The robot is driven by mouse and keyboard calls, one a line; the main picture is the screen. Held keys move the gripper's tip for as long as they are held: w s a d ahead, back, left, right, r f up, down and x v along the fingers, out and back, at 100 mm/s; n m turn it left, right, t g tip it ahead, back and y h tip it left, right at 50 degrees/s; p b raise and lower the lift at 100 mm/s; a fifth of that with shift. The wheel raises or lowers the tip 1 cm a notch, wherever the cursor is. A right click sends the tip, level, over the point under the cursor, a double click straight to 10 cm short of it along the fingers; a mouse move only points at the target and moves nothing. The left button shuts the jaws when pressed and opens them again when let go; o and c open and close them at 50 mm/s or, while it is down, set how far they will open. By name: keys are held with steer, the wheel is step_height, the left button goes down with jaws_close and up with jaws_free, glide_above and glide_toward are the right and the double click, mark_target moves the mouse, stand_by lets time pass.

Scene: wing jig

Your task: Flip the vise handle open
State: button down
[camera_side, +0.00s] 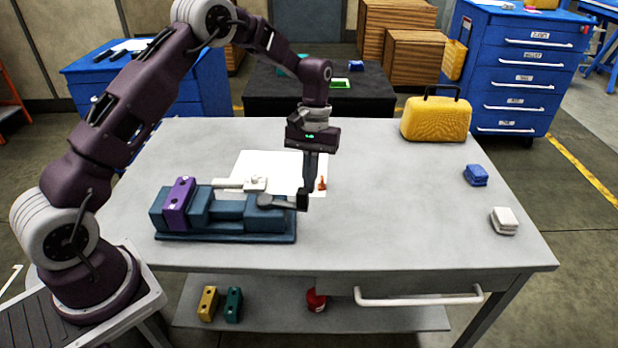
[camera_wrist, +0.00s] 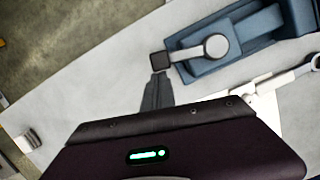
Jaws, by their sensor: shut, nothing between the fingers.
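The blue-teal vise (camera_side: 225,212) with a purple block (camera_side: 179,203) in it sits on the table's front left. Its grey handle (camera_side: 283,203) lies flat at the right end, its round pivot toward the vise. In the wrist view the handle (camera_wrist: 190,52) runs left from its round pivot (camera_wrist: 216,46). My gripper (camera_side: 304,202) is shut and empty, pointing down at the handle's outer end. In the wrist view the fingertips (camera_wrist: 158,74) meet a dark square piece beside the handle end; I cannot tell whether they touch the handle.
A pale lever with a round knob (camera_side: 256,183) lies just behind the vise, by a white sheet (camera_side: 280,166). A small orange item (camera_side: 322,184) stands behind my gripper. A yellow case (camera_side: 437,118), blue block (camera_side: 476,175) and white block (camera_side: 504,220) are at right. The table's middle right is clear.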

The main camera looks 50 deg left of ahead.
mark_target(307, 193)
steer(key=s+d+m, duration=0.1)
steer(key=m, duration=0.1)
steer(key=s+d+m+y, duration=0.1)
steer(key=s+m, duration=0.1)
steer(key=shift+d, duration=0.25)
steer(key=s+m+y, duration=0.2)
steer(key=s+m, duration=0.8)
steer(key=m, duration=0.1)
steer(key=shift+m, duration=0.3)
steer(key=shift+s+a+y, duration=0.15)
steer(key=shift+y, duration=0.15)
steer(key=w+d+r, duration=0.5)
steer(key=r, duration=0.4)
steer(key=shift+r+t, duration=0.3)
steer(key=shift+r, duration=0.05)
